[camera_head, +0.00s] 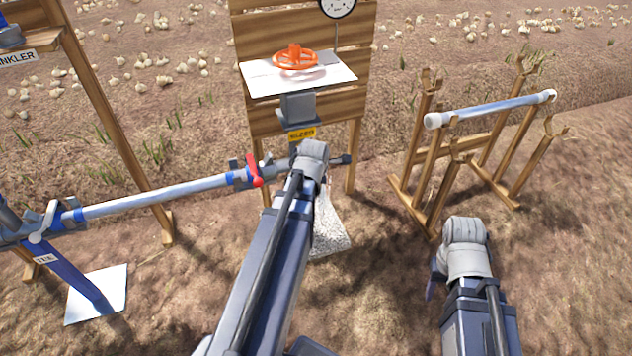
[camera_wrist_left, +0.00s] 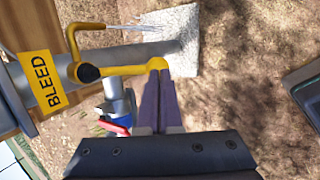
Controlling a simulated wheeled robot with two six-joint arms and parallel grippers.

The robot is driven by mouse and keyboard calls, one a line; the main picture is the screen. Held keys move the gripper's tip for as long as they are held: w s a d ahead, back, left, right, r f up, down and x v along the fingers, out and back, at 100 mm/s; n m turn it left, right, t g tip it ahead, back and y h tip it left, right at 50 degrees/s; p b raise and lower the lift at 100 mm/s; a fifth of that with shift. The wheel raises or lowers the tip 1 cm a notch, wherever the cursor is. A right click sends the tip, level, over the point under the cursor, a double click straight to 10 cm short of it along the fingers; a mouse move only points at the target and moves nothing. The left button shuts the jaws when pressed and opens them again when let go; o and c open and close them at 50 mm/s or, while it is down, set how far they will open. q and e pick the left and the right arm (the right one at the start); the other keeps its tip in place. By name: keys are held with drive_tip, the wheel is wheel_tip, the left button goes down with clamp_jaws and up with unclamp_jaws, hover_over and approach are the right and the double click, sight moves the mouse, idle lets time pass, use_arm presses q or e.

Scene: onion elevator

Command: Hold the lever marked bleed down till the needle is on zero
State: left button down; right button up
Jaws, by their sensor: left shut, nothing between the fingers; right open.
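The yellow BLEED label (camera_wrist_left: 41,82) shows in the left wrist view, and in the head view (camera_head: 301,134) on the post below the board. Beside it is a yellow lever (camera_wrist_left: 125,70) with a dark pivot. My left gripper (camera_wrist_left: 158,76) is shut and empty, its fingertips at the lever's rounded end; they seem to touch it. In the head view my left wrist hides the lever. The gauge (camera_head: 338,6) is cut by the top edge, so its needle cannot be read. My right gripper (camera_head: 436,276) is open, low at the right, mostly hidden behind its wrist.
A bent yellow spout (camera_wrist_left: 73,42) has thin whitish streaks, like spray, near it above a pale slab (camera_wrist_left: 185,50). An orange handwheel (camera_head: 295,59) sits above. A pipe with a red lever (camera_head: 254,171) runs left. A wooden rack (camera_head: 430,185) with a loose pipe stands right.

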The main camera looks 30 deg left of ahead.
use_arm(q)
wheel_tip(320, 180, down, 3)
drive_tip(key=shift+r+b, duration=0.15)
drive_tip(key=shift+b, duration=0.9)
use_arm(e)
wheel_tip(320, 180, down, 3)
drive_tip(key=shift+r, duration=0.15)
use_arm(q)
drive_tip(key=shift+a, duration=0.15)
use_arm(e)
drive_tip(key=shift+s+d, duration=0.1)
idle(1.4)
